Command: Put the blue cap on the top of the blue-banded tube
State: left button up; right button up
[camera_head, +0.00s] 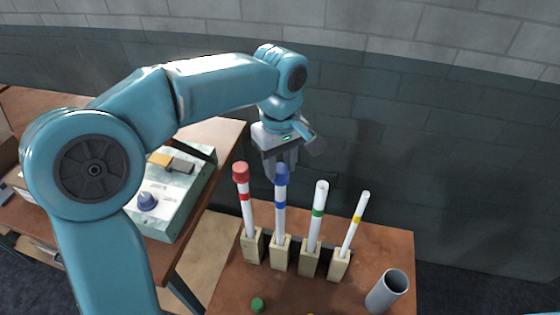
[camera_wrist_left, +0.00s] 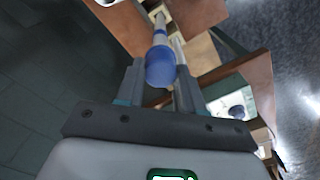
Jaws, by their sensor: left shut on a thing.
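The blue cap (camera_head: 281,174) is at the top end of the blue-banded tube (camera_head: 280,225), which stands upright in a wooden block. My left gripper (camera_head: 281,166) points down over the tube with its fingers around the cap. In the left wrist view the cap (camera_wrist_left: 160,70) sits between the fingertips (camera_wrist_left: 158,80), in line with the tube and its blue band (camera_wrist_left: 160,31). I cannot tell whether the cap is fully seated. My right gripper is not in view.
A red-capped tube (camera_head: 246,208) stands close on the left; green-banded (camera_head: 317,213) and yellow-banded (camera_head: 355,222) tubes stand on the right, uncapped. A grey cup (camera_head: 387,291) and a green cap (camera_head: 258,304) are nearer. A box with a blue knob (camera_head: 147,200) is left.

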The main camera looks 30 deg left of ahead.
pick_arm(q)
jog(key=shift+f+b, duration=0.4)
jog(key=shift+f, duration=0.2)
dwell(0.5)
jog(key=o, duration=1.6)
jog(key=shift+o, duration=0.2)
jog(key=shift+r, duration=0.1)
jog(key=shift+r+p, duration=3.7)
jog(key=shift+r, duration=0.25)
jog(key=shift+f, duration=0.1)
